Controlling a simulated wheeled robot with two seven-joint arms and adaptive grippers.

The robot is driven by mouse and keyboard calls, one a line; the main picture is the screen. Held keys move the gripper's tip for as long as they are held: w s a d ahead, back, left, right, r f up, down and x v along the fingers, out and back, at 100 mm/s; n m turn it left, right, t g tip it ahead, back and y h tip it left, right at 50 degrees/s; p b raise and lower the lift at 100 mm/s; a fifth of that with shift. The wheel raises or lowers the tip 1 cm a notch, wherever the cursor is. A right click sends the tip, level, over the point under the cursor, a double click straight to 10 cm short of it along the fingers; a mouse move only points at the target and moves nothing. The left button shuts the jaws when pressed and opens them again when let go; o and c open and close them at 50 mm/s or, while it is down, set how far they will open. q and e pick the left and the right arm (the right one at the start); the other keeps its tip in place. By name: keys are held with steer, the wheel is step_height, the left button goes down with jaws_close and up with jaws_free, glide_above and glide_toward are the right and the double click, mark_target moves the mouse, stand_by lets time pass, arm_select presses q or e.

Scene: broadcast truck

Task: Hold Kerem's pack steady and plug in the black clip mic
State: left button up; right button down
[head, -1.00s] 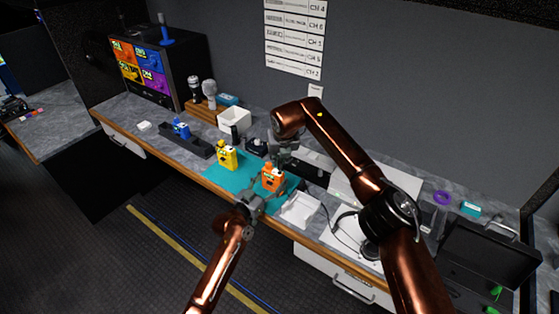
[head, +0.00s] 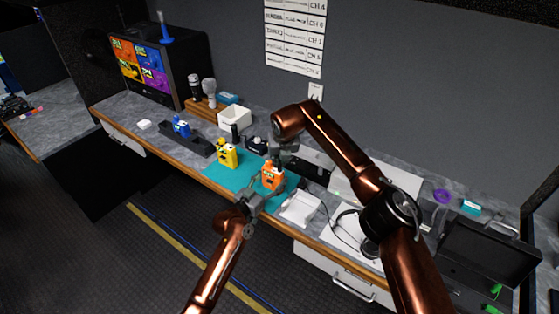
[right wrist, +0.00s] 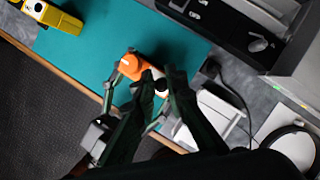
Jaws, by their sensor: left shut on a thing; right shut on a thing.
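An orange pack (head: 272,179) stands on the teal mat (head: 228,180), and its top also shows in the right wrist view (right wrist: 130,65). My left gripper (head: 260,194) is shut on the pack from its front side. My right gripper (head: 284,157) is just above the pack. In the right wrist view its fingers (right wrist: 164,78) are shut on a small dark piece, apparently the black clip mic's plug (right wrist: 161,86), beside the pack's top. The fingers hide most of it, and I cannot tell whether it is in a socket. No name is readable on the pack.
A yellow pack (head: 228,155) stands left on the mat. A blue pack (head: 181,127) is in a black tray (head: 200,146). A white tray (head: 300,208) lies close on the right, with a headset (head: 347,222) beyond it. The desk's wooden front edge runs near my left gripper.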

steer(key=shift+f, duration=0.45)
steer(key=c, duration=1.9)
jaws_free()
steer(key=v, duration=1.2)
arm_select(q)
steer(key=o, duration=1.4)
